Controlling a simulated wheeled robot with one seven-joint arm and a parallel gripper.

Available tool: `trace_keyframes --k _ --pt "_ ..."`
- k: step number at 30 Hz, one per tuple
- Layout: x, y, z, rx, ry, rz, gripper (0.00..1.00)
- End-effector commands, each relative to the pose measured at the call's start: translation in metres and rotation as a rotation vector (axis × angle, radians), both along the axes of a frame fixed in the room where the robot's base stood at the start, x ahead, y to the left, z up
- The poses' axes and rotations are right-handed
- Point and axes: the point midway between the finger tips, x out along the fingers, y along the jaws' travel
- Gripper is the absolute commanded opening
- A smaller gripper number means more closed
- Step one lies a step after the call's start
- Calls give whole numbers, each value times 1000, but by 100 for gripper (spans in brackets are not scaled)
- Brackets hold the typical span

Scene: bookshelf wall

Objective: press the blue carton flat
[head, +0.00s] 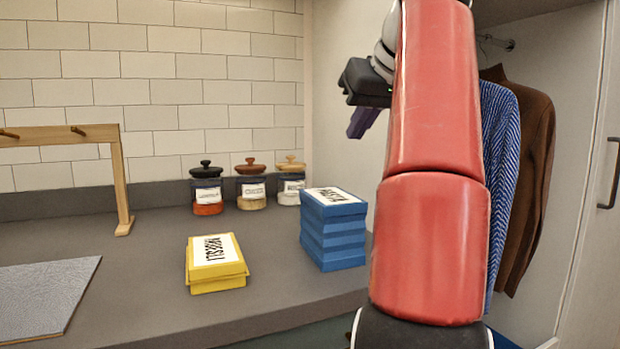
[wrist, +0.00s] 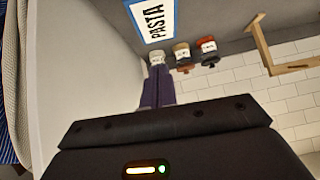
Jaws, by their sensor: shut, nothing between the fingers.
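The blue carton (head: 333,243) stands upright on the grey counter, left of my red arm. Its sides show horizontal folds, and its white top label reads PASTA. It is clearly taller than the yellow carton. In the wrist view, the carton's labelled top (wrist: 133,16) shows at the upper edge, cut off by the frame. My gripper (head: 360,128) is in the air above and behind the carton, apart from it. Its purple fingers are together and empty; they also show in the wrist view (wrist: 157,80).
A low yellow carton (head: 217,283) lies on the counter (head: 150,270) to the left. Three lidded jars (head: 251,190) stand at the back wall. A wooden rack (head: 118,180) and a grey board (head: 40,295) are at left. Clothes (head: 525,180) hang at right.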

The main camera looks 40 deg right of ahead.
Motion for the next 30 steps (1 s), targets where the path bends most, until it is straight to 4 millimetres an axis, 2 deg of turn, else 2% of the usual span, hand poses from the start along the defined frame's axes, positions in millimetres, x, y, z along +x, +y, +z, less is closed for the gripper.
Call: trace_keyframes --k 6,17,23,30 --pt "-9 -9 6 -38 6 3 0" --pt "-10 -9 6 -42 7 4 0" --pt "-6 -10 4 -39 5 6 0" --pt "6 -11 -10 -39 6 7 0"
